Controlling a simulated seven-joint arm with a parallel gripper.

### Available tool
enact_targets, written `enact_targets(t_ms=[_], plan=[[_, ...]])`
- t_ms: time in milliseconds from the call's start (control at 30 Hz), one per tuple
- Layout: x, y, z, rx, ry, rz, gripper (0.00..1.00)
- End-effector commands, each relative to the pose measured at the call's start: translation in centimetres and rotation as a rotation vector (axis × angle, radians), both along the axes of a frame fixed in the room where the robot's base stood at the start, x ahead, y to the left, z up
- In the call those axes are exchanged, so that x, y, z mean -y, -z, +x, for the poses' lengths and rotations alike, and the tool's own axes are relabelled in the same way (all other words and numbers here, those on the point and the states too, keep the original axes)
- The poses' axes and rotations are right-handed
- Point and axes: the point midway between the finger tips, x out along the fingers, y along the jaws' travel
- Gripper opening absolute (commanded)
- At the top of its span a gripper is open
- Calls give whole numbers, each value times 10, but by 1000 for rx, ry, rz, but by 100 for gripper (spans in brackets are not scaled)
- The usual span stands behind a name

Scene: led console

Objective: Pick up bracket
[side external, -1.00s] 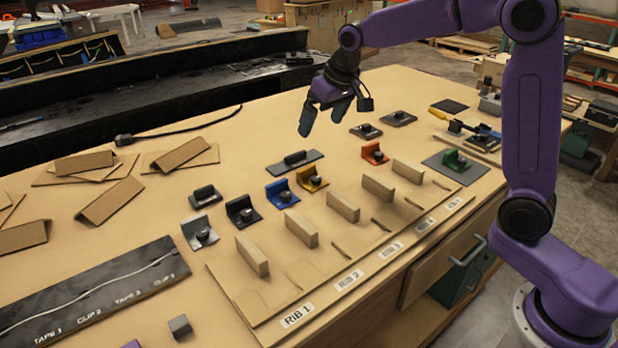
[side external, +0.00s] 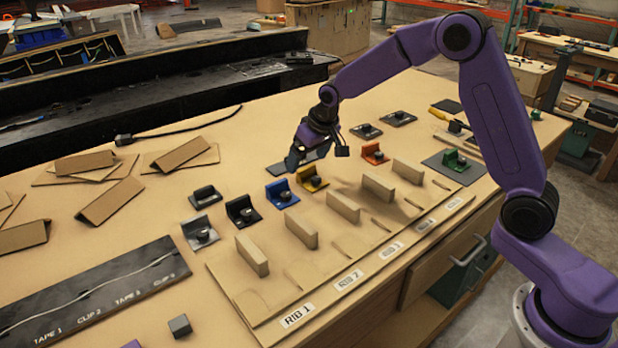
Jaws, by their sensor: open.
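Several small L-shaped brackets stand in a row on the table: a grey bracket (side external: 199,233), a black bracket (side external: 242,211), a blue bracket (side external: 281,194), a yellow bracket (side external: 312,179), a red bracket (side external: 374,154) and, at the right on a dark pad, a green bracket (side external: 454,160). My gripper (side external: 294,160) is open and points down, just behind the blue and yellow brackets. It partly covers a dark flat plate (side external: 322,157). Whether a fingertip touches the plate, I cannot tell. No bracket is between the fingers.
Upright wooden ribs (side external: 343,206) stand in front of the brackets on a labelled board (side external: 270,295). Folded cardboard pieces (side external: 110,200) and a black tape board (side external: 95,295) lie at left.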

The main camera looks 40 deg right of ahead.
Motion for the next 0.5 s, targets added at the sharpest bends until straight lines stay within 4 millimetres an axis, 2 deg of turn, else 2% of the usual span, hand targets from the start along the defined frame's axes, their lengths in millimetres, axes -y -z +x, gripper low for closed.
enact_targets(t_ms=[233,500], plan=[[3,33,11,-3,0,-1,94],[3,44,16,0,1,0,94]])
